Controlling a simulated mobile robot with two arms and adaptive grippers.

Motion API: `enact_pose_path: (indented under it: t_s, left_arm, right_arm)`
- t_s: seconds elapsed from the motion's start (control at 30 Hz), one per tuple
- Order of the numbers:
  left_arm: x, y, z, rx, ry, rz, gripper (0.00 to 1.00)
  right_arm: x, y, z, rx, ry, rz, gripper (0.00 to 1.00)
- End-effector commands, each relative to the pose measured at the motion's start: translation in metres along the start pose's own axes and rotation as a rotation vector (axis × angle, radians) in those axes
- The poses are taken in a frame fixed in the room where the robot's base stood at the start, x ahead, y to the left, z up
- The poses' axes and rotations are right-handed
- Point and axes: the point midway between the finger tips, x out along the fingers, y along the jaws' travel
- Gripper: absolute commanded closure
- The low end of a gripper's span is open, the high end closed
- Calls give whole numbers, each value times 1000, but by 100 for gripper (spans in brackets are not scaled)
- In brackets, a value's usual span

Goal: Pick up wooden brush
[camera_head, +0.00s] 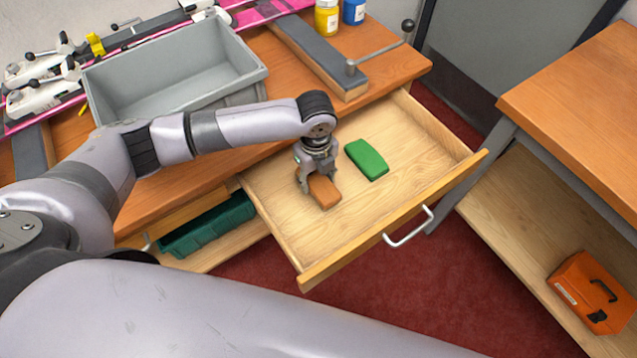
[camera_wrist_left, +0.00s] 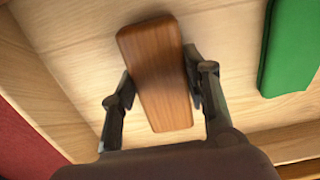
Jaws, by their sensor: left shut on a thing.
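The wooden brush (camera_head: 324,192) is a brown block with rounded corners inside the open drawer. My left gripper (camera_head: 318,181) reaches down into the drawer and is shut on the brush, one finger on each long side. In the left wrist view the brush (camera_wrist_left: 158,75) lies between the two fingers of the gripper (camera_wrist_left: 160,90), its wood grain facing the camera. The frames do not clearly show whether the brush rests on the drawer floor or is just above it. My right gripper is not in view.
A green block (camera_head: 367,159) lies in the drawer (camera_head: 285,225) to the right of the brush. The drawer's front wall has a metal handle (camera_head: 408,228). A grey bin (camera_head: 175,75) stands on the bench behind my arm. An orange case (camera_head: 590,292) sits on a low shelf at right.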

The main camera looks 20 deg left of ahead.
Motion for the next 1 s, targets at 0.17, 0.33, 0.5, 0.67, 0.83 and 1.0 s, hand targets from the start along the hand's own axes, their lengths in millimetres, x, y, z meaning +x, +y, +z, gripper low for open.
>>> enact_pose_path:
  t_s: [0.17, 0.33, 0.5, 0.67, 0.83, 1.0]
  left_arm:
    - [-1, 0, 0, 0, 0, 0, 88]
    - [-9, -1, 0, 0, 0, -2, 88]
    - [-35, -1, 1, 0, -2, -4, 88]
    - [-77, -2, 1, 1, -2, -7, 88]
    - [-128, -2, 0, 1, -2, -7, 88]
    - [-167, -1, 0, 1, -1, -4, 88]
  right_arm:
    - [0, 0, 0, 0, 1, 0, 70]
    - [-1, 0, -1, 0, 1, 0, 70]
    - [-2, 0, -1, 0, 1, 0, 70]
    - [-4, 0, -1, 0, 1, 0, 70]
    - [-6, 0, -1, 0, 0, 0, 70]
    - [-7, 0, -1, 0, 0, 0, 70]
